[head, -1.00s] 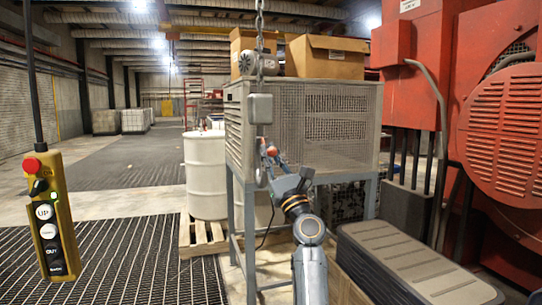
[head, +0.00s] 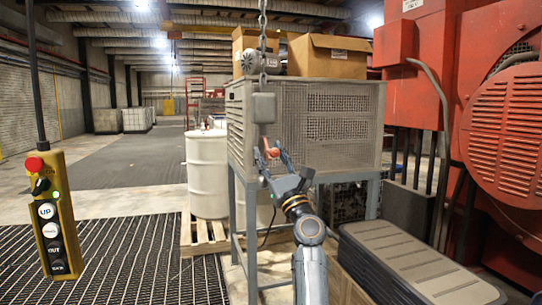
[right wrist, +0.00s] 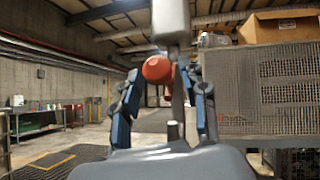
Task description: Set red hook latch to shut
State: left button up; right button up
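A grey hook block (head: 263,108) hangs on a chain in front of the mesh cage. The red latch (head: 272,153) shows as a small red knob just below it. In the right wrist view the red knob (right wrist: 158,69) sits under the grey block (right wrist: 171,20), with a grey bar hanging beside it. My right gripper (head: 271,158) is raised at the latch. In the right wrist view its blue fingers (right wrist: 164,85) are spread, one on each side of the knob and bar. Contact cannot be told. The hook's lower part is mostly hidden. My left gripper is out of view.
A mesh cage (head: 330,115) on a grey stand is close behind the hook, with cardboard boxes (head: 327,56) on top. A yellow pendant control (head: 54,220) hangs at left. A white drum (head: 206,175) stands behind. Grey stacked lids (head: 415,262) and red machinery (head: 505,130) are at right.

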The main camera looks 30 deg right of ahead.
jog(key=shift+s+d+r, duration=0.1)
jog(key=shift+s, duration=0.05)
jog(key=v, duration=0.8)
